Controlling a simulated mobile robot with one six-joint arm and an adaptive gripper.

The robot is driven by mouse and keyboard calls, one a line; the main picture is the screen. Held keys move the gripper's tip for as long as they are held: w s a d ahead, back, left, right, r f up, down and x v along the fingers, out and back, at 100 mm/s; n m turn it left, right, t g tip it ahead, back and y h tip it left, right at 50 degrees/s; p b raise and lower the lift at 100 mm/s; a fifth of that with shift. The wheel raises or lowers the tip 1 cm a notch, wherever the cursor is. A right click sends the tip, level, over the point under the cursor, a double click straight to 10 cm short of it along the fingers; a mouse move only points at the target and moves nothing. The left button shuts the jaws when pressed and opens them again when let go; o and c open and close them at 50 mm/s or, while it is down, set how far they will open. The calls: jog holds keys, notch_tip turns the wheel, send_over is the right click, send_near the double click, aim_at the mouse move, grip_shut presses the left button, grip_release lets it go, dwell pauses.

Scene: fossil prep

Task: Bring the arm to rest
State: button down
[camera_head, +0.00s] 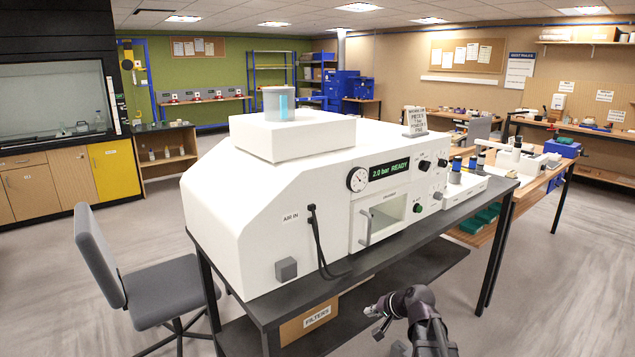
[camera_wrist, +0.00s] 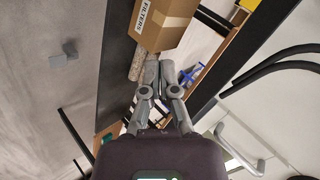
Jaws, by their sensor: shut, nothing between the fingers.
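My gripper (camera_head: 377,321) is low at the bottom of the head view, in front of the dark bench's near edge. My arm is folded there, with the gripper pointing left. In the wrist view my gripper (camera_wrist: 159,75) has its two grey fingers close together, with nothing between them. The gripper is apart from the bench and touches nothing that I can see.
A white machine (camera_head: 300,215) reading "2.0 bar READY" stands on the dark bench (camera_head: 440,205). A box marked FILTERS (camera_head: 310,322) sits on the lower shelf and shows in the wrist view (camera_wrist: 165,22). A grey chair (camera_head: 150,290) stands left. Floor at right is clear.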

jog(key=s+d+f+n+g+h, duration=0.1)
jog(key=s+f+n+g+h, duration=0.1)
jog(key=s, duration=0.7)
jog(key=s+d+f+n+g+h+p, duration=0.1)
jog(key=s+f+n+g+h, duration=0.1)
jog(key=s, duration=0.8)
jog(key=n+g+h, duration=0.1)
jog(key=g+h, duration=0.1)
jog(key=shift+f+g, duration=0.15)
jog(key=shift+g, duration=0.25)
